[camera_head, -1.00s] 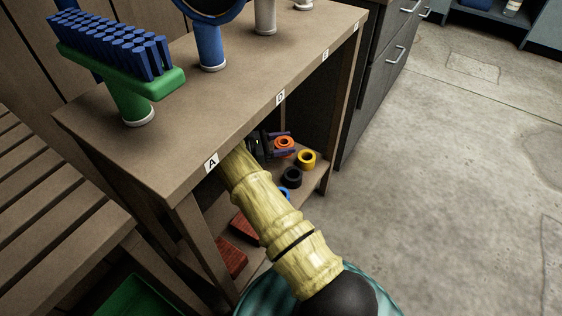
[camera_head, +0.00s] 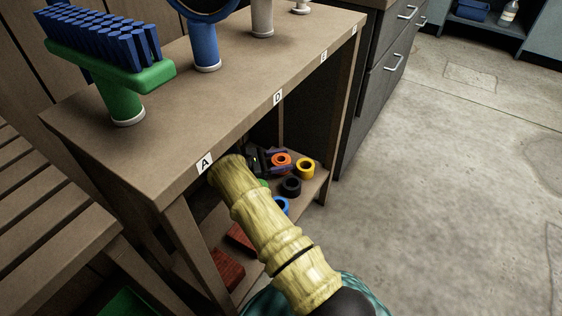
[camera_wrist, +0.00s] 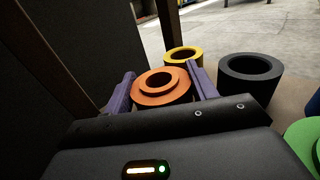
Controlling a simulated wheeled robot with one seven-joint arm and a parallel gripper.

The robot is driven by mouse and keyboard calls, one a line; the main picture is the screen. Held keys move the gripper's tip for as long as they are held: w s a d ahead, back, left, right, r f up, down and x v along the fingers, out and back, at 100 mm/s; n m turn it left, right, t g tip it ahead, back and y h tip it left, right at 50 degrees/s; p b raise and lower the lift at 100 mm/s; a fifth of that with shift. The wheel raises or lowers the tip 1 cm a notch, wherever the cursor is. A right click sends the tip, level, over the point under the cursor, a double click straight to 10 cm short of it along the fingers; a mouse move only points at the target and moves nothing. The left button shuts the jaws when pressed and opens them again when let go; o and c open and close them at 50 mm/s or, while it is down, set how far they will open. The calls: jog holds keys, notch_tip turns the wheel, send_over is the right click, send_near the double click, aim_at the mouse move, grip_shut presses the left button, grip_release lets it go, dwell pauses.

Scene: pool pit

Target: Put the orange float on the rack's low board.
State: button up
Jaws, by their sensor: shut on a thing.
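The orange float (camera_head: 281,160) is a ring-shaped piece between the two purple fingers of my gripper (camera_head: 272,162), under the rack's top board. In the wrist view the orange float (camera_wrist: 161,86) sits upright between the fingertips (camera_wrist: 162,90), with a finger at each side. My gripper is shut on it. The rack's low board (camera_head: 318,184) shows at its right end, below the top; my arm hides much of it. Whether the float touches the board or hangs just above it, I cannot tell.
A yellow ring (camera_head: 306,168), a black ring (camera_head: 291,186) and a blue ring (camera_head: 281,205) stand close by on the low board. A green one (camera_wrist: 303,140) is at the wrist view's right edge. Red blocks (camera_head: 227,268) lie lower left. The top board (camera_head: 190,140) overhangs.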

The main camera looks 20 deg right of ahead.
jog(key=shift+f, duration=0.15)
jog(key=o, duration=1)
jog(key=shift+a+r, duration=0.15)
jog(key=shift+r, duration=0.1)
jog(key=a+p, duration=0.1)
jog(key=a, duration=0.2)
jog(key=w+a+p, duration=0.1)
jog(key=a+p, duration=0.1)
jog(key=a, duration=0.2)
jog(key=w+a+p, duration=0.1)
jog(key=a, duration=0.3)
jog(key=shift+w+a+f+p, duration=0.1)
jog(key=shift+w+a+p, duration=0.1)
jog(key=shift+p, duration=0.1)
